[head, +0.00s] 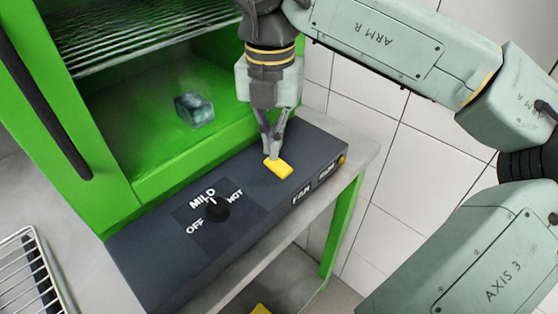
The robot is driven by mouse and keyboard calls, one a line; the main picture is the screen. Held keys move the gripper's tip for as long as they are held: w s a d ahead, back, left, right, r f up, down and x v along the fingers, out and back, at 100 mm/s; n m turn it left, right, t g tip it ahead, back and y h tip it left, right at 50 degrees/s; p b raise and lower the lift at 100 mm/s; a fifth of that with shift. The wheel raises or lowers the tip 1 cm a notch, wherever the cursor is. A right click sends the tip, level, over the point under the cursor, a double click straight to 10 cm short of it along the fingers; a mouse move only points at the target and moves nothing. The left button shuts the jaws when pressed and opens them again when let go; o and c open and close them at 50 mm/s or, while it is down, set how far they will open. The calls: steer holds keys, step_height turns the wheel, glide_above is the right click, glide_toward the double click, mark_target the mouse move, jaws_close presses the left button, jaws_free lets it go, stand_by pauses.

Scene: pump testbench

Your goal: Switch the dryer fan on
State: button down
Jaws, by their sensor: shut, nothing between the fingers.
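The green dryer (118,195) has a dark control panel (165,255) along its front. A yellow switch (281,169) sits on the panel's top face, behind the label FAN (301,194) on the front face. My gripper (273,156) points down with its fingers together and empty. Its tips are at the far edge of the yellow switch; I cannot tell whether they touch it. A black knob (216,209) sits left of it among the labels OFF, MILD and HOT. Its pointer seems turned toward MILD.
A small yellow-orange piece (342,159) shows at the panel's right end, near a second, hard-to-read label. A bluish block (194,109) lies inside the dryer below a wire rack (140,40). Another wire rack (25,275) lies at lower left. A tiled wall (385,185) stands at right.

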steer(key=shift+f+b, duration=1)
steer(key=shift+f, duration=0.2)
stand_by(0.4)
steer(key=shift+r, duration=0.15)
steer(key=shift+r+p, duration=2.4)
steer(key=shift+r, duration=1)
